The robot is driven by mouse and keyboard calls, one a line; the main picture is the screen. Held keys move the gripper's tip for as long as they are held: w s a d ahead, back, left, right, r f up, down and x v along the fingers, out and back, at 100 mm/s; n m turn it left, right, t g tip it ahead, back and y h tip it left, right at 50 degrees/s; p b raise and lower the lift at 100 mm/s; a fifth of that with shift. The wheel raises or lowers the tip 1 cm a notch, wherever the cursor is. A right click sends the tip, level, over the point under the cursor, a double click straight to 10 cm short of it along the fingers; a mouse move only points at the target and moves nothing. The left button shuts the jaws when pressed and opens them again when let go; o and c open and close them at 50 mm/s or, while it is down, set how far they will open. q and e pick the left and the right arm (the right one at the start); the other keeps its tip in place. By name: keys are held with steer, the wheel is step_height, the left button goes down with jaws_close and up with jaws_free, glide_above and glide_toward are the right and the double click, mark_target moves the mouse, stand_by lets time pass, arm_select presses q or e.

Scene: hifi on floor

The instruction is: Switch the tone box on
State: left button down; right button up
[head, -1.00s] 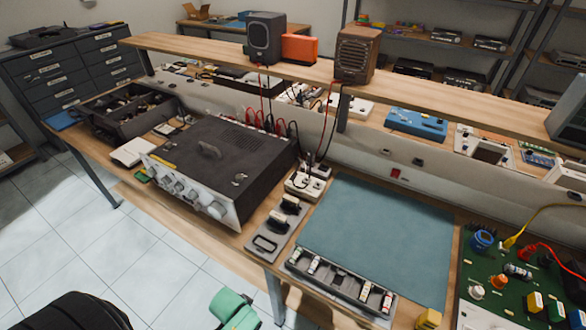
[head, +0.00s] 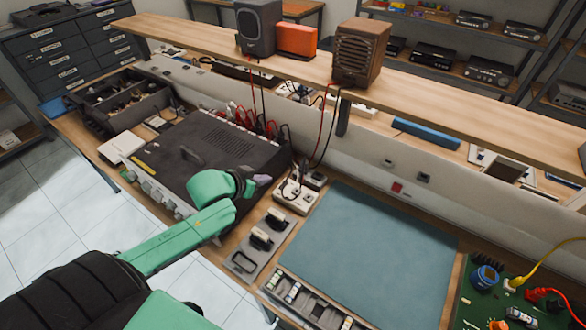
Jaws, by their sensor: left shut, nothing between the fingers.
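A small off-white box (head: 295,196) with dark parts on top and cables running up from it stands between the big dark amplifier and the blue mat. It may be the tone box; no label can be read and its switch state cannot be told. My left gripper (head: 262,181) is shut and empty. It shows over the right front part of the amplifier, just left of the off-white box and apart from it in the picture. My green left wrist hides part of the amplifier's front and its right-hand knobs. My right gripper is not in view.
The amplifier (head: 215,135) has cables at its back. A grey plate (head: 246,262) with dark handled pieces lies in front of the box. The blue mat (head: 365,250) is bare. A shelf (head: 430,100) above the bench carries a grey speaker (head: 257,28) and a brown speaker (head: 358,52).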

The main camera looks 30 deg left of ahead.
arm_select(q)
steer(key=w, duration=0.1)
glide_above(282, 187)
step_height(282, 187, down, 5)
steer(key=shift+f+p, duration=0.1)
steer(key=shift+p, duration=0.25)
step_height(282, 187, down, 3)
steer(key=shift+w+f, duration=0.1)
steer(key=shift+f, duration=0.45)
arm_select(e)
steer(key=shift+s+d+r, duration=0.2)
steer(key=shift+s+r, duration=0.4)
